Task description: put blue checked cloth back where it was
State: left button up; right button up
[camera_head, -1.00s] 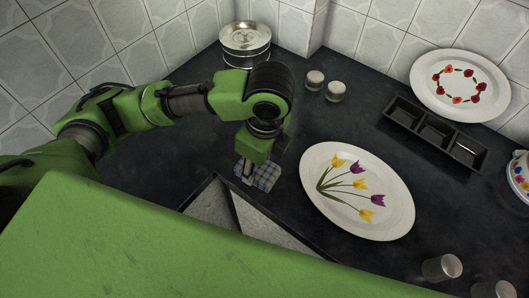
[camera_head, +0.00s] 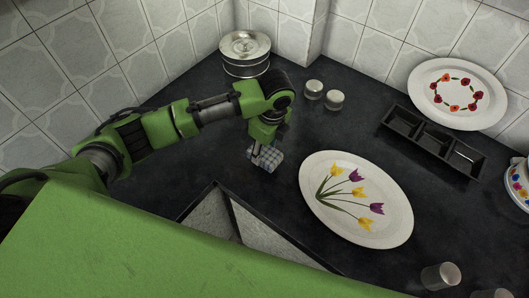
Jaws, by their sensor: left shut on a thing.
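My left gripper is shut on the cloth. The fingers are small and partly hidden by the wrist. I cannot tell whether the cloth touches the counter. My right gripper is not in view.
The oval tulip plate (camera_head: 338,224) lies just right of the cloth. The dark-framed tray (camera_head: 236,213) is below it.

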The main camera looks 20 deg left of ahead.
aim_at(265, 151)
pick_arm(q)
jog(key=shift+w+f, duration=0.15)
jog(key=shift+f, duration=0.05)
jog(key=shift+w+a+f, duration=0.1)
jog(key=shift+w+f, duration=0.1)
jog(key=shift+f, duration=1.55)
jog(key=shift+f, duration=0.15)
jog(key=o, duration=1)
jog(key=r, duration=0.4)
jog(key=d+r, duration=0.1)
jog(key=r, duration=0.3)
jog(key=r+b, duration=0.1)
jog(key=r, duration=0.3)
jog(key=shift+s+d+r, duration=0.15)
jog(key=shift+s+d, duration=0.1)
jog(key=shift+s, duration=0.05)
